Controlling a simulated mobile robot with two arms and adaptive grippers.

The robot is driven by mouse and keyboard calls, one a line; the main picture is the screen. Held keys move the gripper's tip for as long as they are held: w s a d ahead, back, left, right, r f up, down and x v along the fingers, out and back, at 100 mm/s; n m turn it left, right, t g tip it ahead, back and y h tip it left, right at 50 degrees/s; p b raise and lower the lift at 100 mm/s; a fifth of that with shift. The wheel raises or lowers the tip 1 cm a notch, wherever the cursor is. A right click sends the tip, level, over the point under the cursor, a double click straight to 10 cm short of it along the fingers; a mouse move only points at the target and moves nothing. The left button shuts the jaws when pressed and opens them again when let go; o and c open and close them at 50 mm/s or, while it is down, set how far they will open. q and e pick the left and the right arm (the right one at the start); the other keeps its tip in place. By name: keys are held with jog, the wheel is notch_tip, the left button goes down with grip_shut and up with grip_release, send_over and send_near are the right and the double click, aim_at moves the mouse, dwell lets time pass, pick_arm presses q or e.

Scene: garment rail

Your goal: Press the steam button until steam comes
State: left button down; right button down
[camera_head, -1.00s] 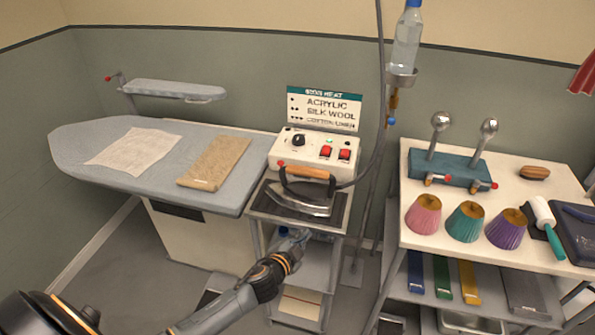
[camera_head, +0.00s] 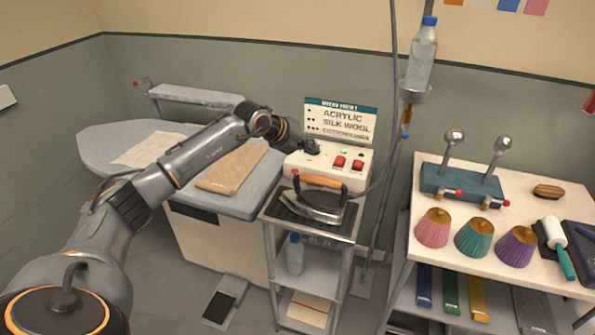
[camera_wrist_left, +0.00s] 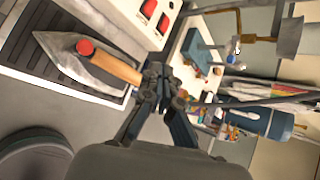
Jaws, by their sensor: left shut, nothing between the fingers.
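The iron (camera_head: 318,208) rests on the dark pad on top of a small trolley, and no steam shows around it. Its wooden handle (camera_head: 324,182) has a red button (camera_head: 296,172) at the left end. In the left wrist view the iron (camera_wrist_left: 65,62) lies at upper left, with the round red button (camera_wrist_left: 85,47) in plain sight. My left gripper (camera_head: 309,146) is shut and empty, over the left part of the white control box (camera_head: 322,168), which it partly covers. In the wrist view its fingertips (camera_wrist_left: 161,78) overlap the handle's far end, apart from the button; contact cannot be told.
Two red switches (camera_head: 340,162) sit on the box. A hose runs up beside the bottle holder (camera_head: 414,94). The ironing board (camera_head: 100,140) carries cloths under my arm. A table (camera_head: 405,265) with colored cups stands right. A pedal (camera_head: 222,300) lies on the floor.

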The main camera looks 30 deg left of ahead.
pick_arm(q)
notch_tip(320, 180, up, 2)
jog(key=y, duration=0.2)
send_over(293, 171)
jog(key=shift+r, duration=0.15)
notch_tip(293, 171, down, 8)
jog(key=b, duration=0.4)
jog(key=shift+b, duration=0.35)
jog(key=shift+f, duration=0.45)
jog(key=shift+b, duration=0.3)
dwell(0.4)
jog(key=shift+f+b, duration=0.35)
